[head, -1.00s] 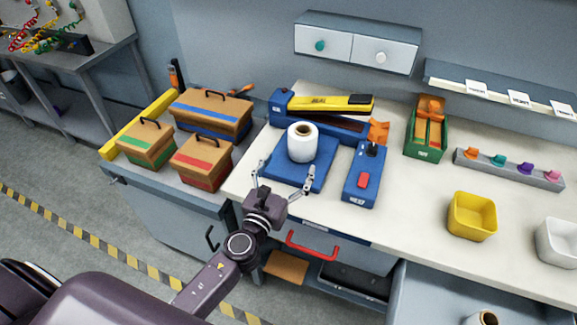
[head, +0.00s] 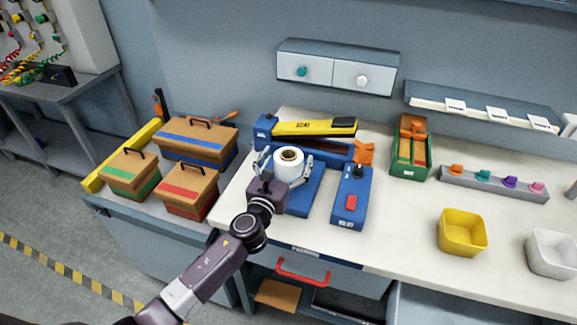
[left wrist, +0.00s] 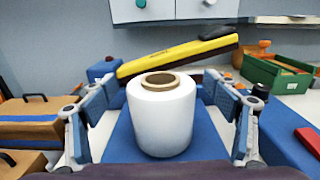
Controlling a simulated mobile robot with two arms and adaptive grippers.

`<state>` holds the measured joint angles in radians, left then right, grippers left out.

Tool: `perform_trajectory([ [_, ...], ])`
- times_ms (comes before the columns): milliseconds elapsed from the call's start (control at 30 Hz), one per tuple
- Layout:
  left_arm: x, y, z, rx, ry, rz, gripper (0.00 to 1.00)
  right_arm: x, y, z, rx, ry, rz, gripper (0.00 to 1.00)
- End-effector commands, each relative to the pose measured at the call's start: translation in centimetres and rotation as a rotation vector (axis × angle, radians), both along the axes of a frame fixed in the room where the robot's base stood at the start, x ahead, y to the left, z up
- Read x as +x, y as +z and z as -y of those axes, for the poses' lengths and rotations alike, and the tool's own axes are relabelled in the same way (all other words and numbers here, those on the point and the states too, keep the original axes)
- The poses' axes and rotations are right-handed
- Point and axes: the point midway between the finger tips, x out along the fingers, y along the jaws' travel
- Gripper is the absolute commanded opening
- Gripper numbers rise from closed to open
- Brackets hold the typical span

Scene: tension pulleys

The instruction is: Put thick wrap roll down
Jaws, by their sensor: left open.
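The thick white wrap roll (head: 289,165) stands upright on the blue base plate (head: 306,199) of the sealing machine, its brown core facing up. In the left wrist view the roll (left wrist: 161,118) stands between the fingers, with a visible gap on both sides. My left gripper (head: 284,163) is open, its fingers on either side of the roll. The same gripper (left wrist: 158,125) frames the roll in the left wrist view. My right gripper is not in view.
A yellow sealer arm (head: 315,128) lies behind the roll. A blue control box (head: 351,197) with a red button stands to the right. Lidded boxes (head: 188,191) stand to the left.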

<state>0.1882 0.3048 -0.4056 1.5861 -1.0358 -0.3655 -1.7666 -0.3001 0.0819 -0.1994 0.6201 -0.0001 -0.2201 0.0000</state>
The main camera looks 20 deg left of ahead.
Motion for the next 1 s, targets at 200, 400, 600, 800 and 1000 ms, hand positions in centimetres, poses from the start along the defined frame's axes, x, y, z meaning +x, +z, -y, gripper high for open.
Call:
perform_trajectory([
  [200, 1.03, -0.11, 0.07, -0.001, -0.001, -0.001, 0.80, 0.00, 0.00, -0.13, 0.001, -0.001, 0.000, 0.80],
  [400, 1.00, -0.09, 0.07, -0.001, -0.001, -0.001, 0.76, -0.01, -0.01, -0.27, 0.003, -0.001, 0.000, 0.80],
  [600, 0.98, -0.09, 0.08, -0.001, -0.001, -0.001, 0.54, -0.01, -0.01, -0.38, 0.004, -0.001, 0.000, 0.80],
  [800, 0.98, -0.08, 0.08, -0.001, -0.001, -0.001, 0.32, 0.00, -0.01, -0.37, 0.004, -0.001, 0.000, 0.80],
  [1000, 1.01, 0.11, 0.09, -0.001, -0.001, 0.002, 0.17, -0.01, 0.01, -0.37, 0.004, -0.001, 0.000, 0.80],
])
